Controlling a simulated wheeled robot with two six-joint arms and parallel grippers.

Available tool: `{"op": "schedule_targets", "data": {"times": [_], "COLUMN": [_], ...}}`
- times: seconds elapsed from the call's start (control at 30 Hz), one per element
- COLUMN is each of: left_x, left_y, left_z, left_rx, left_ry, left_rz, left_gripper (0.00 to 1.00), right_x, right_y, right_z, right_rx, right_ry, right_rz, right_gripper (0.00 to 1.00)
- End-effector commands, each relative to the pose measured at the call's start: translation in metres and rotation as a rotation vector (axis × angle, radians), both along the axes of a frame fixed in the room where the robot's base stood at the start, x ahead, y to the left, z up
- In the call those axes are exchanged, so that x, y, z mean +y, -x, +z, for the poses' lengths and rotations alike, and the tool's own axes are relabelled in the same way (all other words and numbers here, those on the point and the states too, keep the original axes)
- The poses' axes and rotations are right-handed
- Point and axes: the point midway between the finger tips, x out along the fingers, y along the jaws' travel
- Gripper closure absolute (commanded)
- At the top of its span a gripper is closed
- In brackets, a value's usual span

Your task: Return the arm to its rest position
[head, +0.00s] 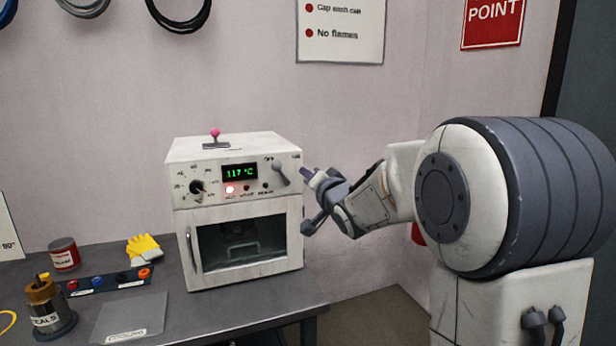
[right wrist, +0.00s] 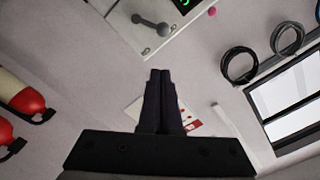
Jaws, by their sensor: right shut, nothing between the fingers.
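My right arm comes in from the right in the head view. Its gripper (head: 306,172) is just right of the white oven's (head: 240,281) upper right side, near the grey lever on the oven front (head: 281,174). In the right wrist view the two dark fingers (right wrist: 160,76) are together with nothing between them. The lever (right wrist: 150,24) shows beyond the fingertips in that view, apart from them. The oven display reads 117 °C, a red light glows below it, and the door looks closed. My left gripper is not in view.
The grey table (head: 225,315) holds a cooling mat (head: 130,318), a seals pot (head: 45,305), a red can (head: 64,254), yellow gloves (head: 144,247) and a rack of coloured plugs (head: 110,281). Red cylinders (right wrist: 22,100) show in the right wrist view. Cables hang on the wall.

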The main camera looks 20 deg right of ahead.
Motion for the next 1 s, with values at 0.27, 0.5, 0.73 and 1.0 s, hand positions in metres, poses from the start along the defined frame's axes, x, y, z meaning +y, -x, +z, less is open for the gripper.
{"op": "schedule_targets", "data": {"times": [0.27, 0.5, 0.73, 1.0], "left_x": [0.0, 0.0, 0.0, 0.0], "left_y": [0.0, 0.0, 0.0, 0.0], "left_z": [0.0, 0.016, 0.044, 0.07], "left_rx": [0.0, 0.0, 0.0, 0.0], "left_ry": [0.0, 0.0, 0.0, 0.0], "left_rz": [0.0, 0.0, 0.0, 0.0], "left_gripper": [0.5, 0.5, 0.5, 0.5], "right_x": [0.0, 0.054, 0.164, 0.217], "right_y": [0.0, 0.017, 0.121, 0.301], "right_z": [0.0, -0.023, -0.095, -0.148], "right_rx": [0.0, 0.177, 0.625, 1.026], "right_ry": [0.0, 0.099, 0.42, 0.822], "right_rz": [0.0, 0.055, 0.323, 0.819], "right_gripper": [1.0, 1.0, 1.0, 1.0]}}
